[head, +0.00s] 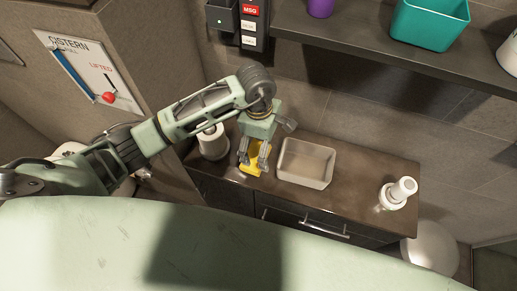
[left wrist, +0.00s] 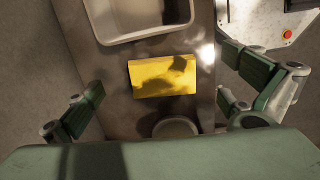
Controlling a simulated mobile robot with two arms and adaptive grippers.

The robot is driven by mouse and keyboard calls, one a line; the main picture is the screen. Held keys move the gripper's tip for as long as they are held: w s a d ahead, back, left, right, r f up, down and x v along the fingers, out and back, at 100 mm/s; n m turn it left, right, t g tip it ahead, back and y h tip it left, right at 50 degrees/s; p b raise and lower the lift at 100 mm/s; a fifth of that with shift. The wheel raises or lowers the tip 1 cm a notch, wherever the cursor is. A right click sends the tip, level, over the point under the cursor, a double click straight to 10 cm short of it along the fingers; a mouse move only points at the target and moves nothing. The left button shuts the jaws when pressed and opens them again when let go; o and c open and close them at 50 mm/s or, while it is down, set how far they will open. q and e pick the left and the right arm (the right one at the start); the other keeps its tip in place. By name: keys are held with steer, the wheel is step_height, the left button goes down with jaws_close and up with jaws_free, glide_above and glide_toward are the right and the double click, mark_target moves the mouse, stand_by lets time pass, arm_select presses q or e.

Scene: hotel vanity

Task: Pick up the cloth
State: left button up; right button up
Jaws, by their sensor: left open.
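The cloth (left wrist: 158,77) is yellow and roughly rectangular, lying flat on the dark counter in the left wrist view. In the head view the cloth (head: 256,156) is partly hidden by my left gripper (head: 252,168). My left gripper is over the cloth, pointing down, with its fingers apart. In the left wrist view the open fingers (left wrist: 155,113) stand wide to either side of the cloth, with nothing between them in their grip. The height of the fingertips above the cloth is hard to tell. My right gripper is not in view.
A beige tray (head: 325,163) stands right beside the cloth. A shelf (head: 400,62) above holds a teal bin (head: 430,24). Bare counter (head: 355,172) lies between tray and bottle.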

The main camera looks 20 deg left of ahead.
mark_target(256, 155)
arm_select(q)
steer(key=shift+w+a+y, duration=0.15)
steer(key=shift+a+y, duration=0.1)
steer(key=shift+a, duration=0.25)
steer(key=shift+w+a+y, duration=0.15)
steer(key=shift+a+y, duration=0.1)
steer(key=shift+a, duration=0.25)
steer(key=shift+a+f, duration=0.25)
steer(key=shift+a, duration=0.05)
step_height(256, 155, down, 7)
steer(key=shift+s+f+p, duration=0.1)
steer(key=shift+s+p, duration=0.05)
steer(key=shift+p, duration=0.3)
steer(key=c, duration=0.9)
